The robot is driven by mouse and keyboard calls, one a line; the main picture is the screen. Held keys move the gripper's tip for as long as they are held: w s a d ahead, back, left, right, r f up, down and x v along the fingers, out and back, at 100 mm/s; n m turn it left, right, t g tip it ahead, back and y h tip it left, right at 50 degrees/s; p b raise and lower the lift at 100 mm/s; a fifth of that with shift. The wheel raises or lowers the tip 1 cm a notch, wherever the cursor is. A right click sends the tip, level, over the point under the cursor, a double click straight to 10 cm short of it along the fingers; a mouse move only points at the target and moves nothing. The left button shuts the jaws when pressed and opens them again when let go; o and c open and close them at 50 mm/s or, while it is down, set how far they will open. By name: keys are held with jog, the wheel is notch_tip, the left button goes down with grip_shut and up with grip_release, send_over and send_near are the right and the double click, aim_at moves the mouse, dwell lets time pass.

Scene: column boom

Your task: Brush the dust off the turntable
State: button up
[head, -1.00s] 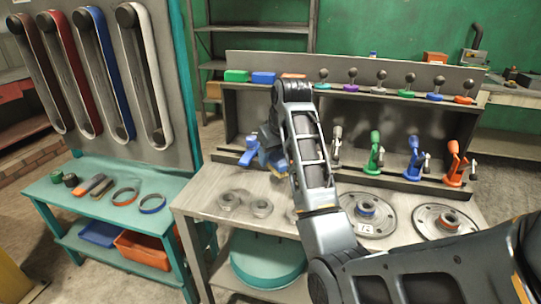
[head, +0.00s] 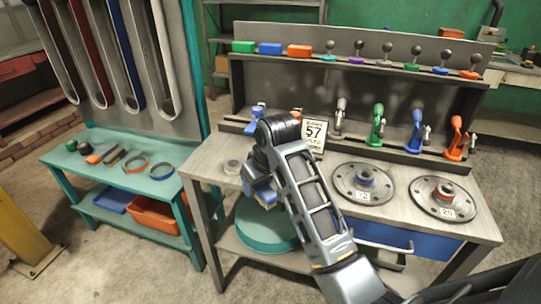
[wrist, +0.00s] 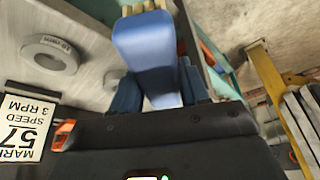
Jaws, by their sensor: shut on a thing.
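My gripper (head: 258,183) is shut on a blue brush. In the wrist view the brush (wrist: 150,50) lies between the dark blue fingers (wrist: 158,88), with pale tan bristles at its far end. In the head view the held brush (head: 266,197) is partly hidden by my arm, its bristles pointing down. A round teal disc (head: 262,238), which looks like the turntable, sits low at the workbench front, below the brush. My arm covers its right side. I cannot tell whether the bristles touch it, and no dust can be made out.
Two grey flanged discs (head: 363,183) (head: 444,198) sit on the bench top (head: 325,178). Coloured clamps (head: 378,130) line its back. A card marked 57 (head: 315,133) stands behind my arm. A teal side bench (head: 112,172) stands left, with floor between.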

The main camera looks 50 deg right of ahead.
jog(key=s+a+f+n, duration=0.1)
jog(key=a+f, duration=0.6)
jog(key=a, duration=0.2)
jog(key=s+a+f+n+y, duration=0.1)
jog(key=a+f+n, duration=0.1)
jog(key=a+f, duration=0.4)
jog(key=a, duration=0.4)
jog(key=shift+s+a+f, duration=0.15)
jog(key=shift+s+f, duration=0.05)
jog(key=shift+f, duration=0.15)
jog(key=shift+a, duration=0.1)
